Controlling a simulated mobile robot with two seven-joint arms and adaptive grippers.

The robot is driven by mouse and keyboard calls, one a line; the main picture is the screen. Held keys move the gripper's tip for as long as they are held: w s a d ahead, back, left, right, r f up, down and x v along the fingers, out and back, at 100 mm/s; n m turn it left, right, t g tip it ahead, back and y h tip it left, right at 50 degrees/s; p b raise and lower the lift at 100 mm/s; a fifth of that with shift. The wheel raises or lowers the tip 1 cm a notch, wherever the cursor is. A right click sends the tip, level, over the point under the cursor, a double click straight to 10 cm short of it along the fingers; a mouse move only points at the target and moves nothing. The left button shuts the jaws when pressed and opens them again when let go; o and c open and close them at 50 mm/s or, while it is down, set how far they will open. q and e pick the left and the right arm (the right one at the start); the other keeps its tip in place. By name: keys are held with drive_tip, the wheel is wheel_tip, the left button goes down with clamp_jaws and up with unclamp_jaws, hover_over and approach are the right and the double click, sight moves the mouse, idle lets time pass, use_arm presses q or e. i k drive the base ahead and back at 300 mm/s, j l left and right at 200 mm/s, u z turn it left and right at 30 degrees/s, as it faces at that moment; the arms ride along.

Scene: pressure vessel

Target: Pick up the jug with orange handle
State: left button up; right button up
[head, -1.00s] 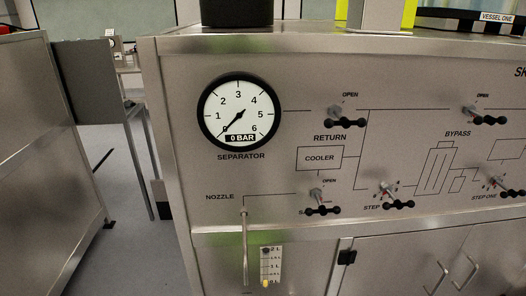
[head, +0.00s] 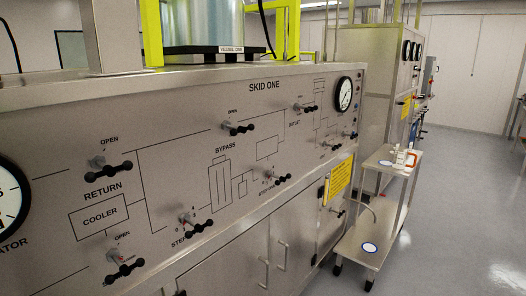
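A small, pale jug with an orange-red handle (head: 411,159) appears to stand on the top shelf of a cart (head: 372,163) at the right of the head view. It is far off and small, so its details are hard to tell. A white bottle-like item (head: 399,155) is close beside it. Neither of my grippers is in view.
The steel skid panel (head: 150,160) with black valve handles fills the left and middle. The cart has a white, blue-rimmed disc (head: 384,163) on top and another (head: 370,248) on its lower shelf. Open grey floor (head: 460,200) lies to the right.

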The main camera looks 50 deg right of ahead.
sight(400, 156)
drive_tip(key=z, duration=2.45)
drive_tip(key=i+l+z, duration=0.3)
drive_tip(key=i, duration=0.2)
drive_tip(key=i+z, duration=0.35)
drive_tip(key=i, duration=1.05)
drive_tip(key=i+l, duration=0.15)
drive_tip(key=i, duration=0.7)
